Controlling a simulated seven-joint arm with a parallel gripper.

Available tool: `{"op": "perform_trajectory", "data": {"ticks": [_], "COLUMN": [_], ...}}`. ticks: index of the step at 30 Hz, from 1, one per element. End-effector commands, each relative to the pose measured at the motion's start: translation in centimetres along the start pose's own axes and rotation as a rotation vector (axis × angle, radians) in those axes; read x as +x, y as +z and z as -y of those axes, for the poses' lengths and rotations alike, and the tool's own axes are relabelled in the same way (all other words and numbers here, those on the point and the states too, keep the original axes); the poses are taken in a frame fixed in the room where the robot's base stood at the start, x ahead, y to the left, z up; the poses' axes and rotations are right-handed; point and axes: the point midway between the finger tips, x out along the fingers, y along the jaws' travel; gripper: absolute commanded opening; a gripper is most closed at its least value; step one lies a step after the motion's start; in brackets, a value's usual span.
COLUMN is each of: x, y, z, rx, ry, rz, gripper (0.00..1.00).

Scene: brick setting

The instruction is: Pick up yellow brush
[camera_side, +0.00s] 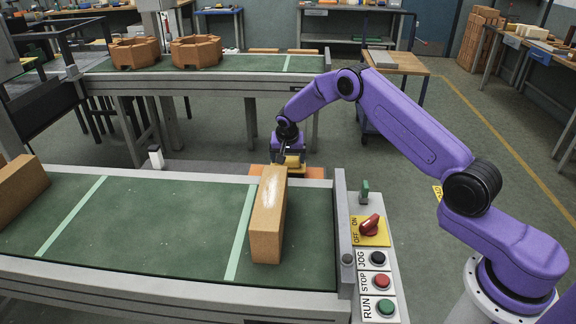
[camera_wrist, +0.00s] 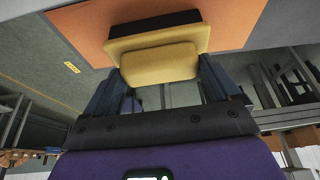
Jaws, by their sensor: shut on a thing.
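The yellow brush (camera_wrist: 158,62) fills the upper middle of the wrist view, with a yellow handle, a yellow plate and a dark strip along its far side. My gripper (camera_wrist: 160,82) has its two fingers on either side of the brush's handle and is shut on it. In the side view my gripper (camera_side: 290,157) is behind the conveyor's far edge, and the yellow brush (camera_side: 292,161) shows small beneath it. An orange surface (camera_side: 261,171) lies below the brush; I cannot tell whether the brush touches it.
A green conveyor (camera_side: 150,222) with a large upright brick (camera_side: 268,215) stands in front of my gripper. Another brick (camera_side: 18,190) is at the left edge. A control panel (camera_side: 372,262) is at the right end. A back conveyor (camera_side: 240,64) carries two hollow bricks (camera_side: 196,50).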

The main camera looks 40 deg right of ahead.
Motion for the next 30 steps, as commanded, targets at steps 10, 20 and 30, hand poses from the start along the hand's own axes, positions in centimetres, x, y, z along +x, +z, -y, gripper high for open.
{"op": "perform_trajectory", "data": {"ticks": [10,20,30], "x": [-3.6,-8.4,-9.3], "y": [-1.6,-3.6,-3.9], "z": [0.1,0.0,0.0], "rx": [0.002,0.002,0.000], "ry": [-0.003,-0.002,-0.001], "rz": [-0.004,-0.002,0.000], "gripper": [0.37,0.37,0.37]}}
